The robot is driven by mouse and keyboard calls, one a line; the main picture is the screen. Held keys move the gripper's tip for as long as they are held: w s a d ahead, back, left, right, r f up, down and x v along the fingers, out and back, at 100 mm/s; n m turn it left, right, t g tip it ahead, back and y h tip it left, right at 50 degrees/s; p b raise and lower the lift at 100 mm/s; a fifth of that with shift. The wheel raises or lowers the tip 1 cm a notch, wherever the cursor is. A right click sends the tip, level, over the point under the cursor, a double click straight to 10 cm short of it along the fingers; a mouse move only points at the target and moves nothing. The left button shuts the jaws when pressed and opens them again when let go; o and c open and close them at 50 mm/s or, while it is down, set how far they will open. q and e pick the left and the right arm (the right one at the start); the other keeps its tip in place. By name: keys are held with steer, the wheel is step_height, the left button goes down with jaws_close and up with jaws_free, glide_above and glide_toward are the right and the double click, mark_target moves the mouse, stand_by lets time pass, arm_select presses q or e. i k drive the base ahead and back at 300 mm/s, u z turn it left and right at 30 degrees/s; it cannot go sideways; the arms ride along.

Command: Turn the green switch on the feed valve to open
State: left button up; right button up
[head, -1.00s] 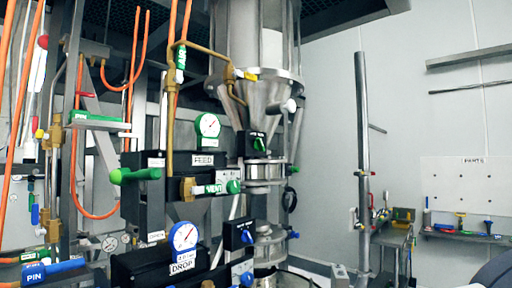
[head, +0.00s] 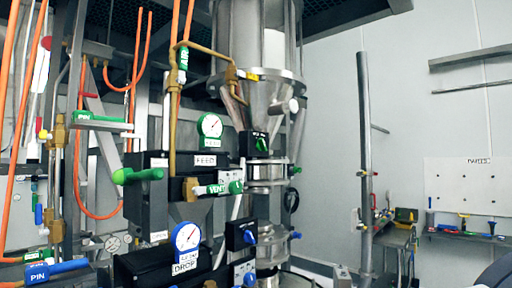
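The feed valve shows as a black box (head: 145,200) with a FEED label (head: 205,160) near the middle of the head view. A green handle (head: 138,176) sticks out on its left side. A green switch (head: 261,144) sits on a small black box to the right, in front of the steel hopper neck. A green VENT knob (head: 235,187) is below it. A green-rimmed gauge (head: 210,126) stands above the FEED label. Neither of my grippers is in view.
Below is a black DROP unit (head: 150,268) with a blue-rimmed gauge (head: 186,236) and a blue switch (head: 250,237). Orange hoses hang at the left. A steel post (head: 365,150) and a parts board (head: 465,185) stand at the right. Open space lies between machine and post.

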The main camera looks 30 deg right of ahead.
mark_target(261, 146)
steer(key=u, duration=0.1)
steer(key=k, duration=1)
steer(key=z, duration=1.15)
steer(key=i, duration=1.35)
steer(key=u, duration=0.5)
